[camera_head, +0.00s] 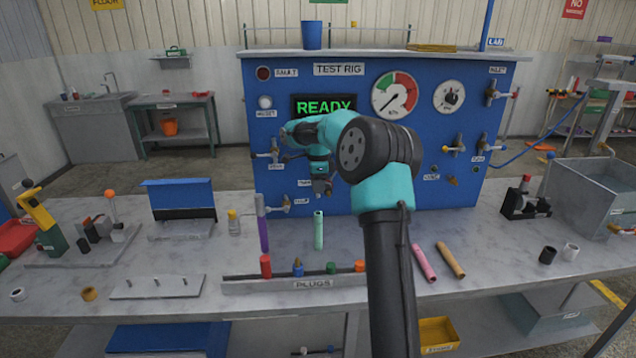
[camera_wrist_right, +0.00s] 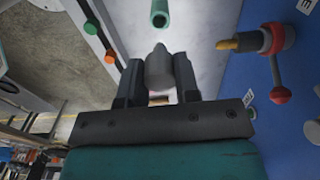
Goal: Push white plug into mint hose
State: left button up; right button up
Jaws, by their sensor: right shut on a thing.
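My right gripper (camera_head: 322,187) is in front of the blue test rig, above the mint hose (camera_head: 318,230). In the right wrist view, the gripper (camera_wrist_right: 158,82) is shut on a white plug (camera_wrist_right: 158,68), which looks pale grey there. The plug's narrow tip points at the open end of the mint hose (camera_wrist_right: 160,19), with a small gap between them. The two look roughly in line. In the head view the plug is too small to make out clearly. My left gripper is not in view.
A plug rack (camera_head: 295,284) with red, blue, green and orange plugs stands at the bench's front. Pink (camera_head: 423,262) and tan (camera_head: 451,260) hoses lie right. A valve (camera_wrist_right: 270,42) is close right of the gripper.

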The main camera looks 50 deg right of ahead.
aim_at(318, 196)
jog(key=shift+f, duration=2.4)
jog(key=shift+f, duration=1.85)
jog(key=o, duration=1)
jog(key=shift+c, duration=0.2)
notch_tip(318, 196, up, 18)
jog(key=shift+f, duration=0.25)
dwell(0.4)
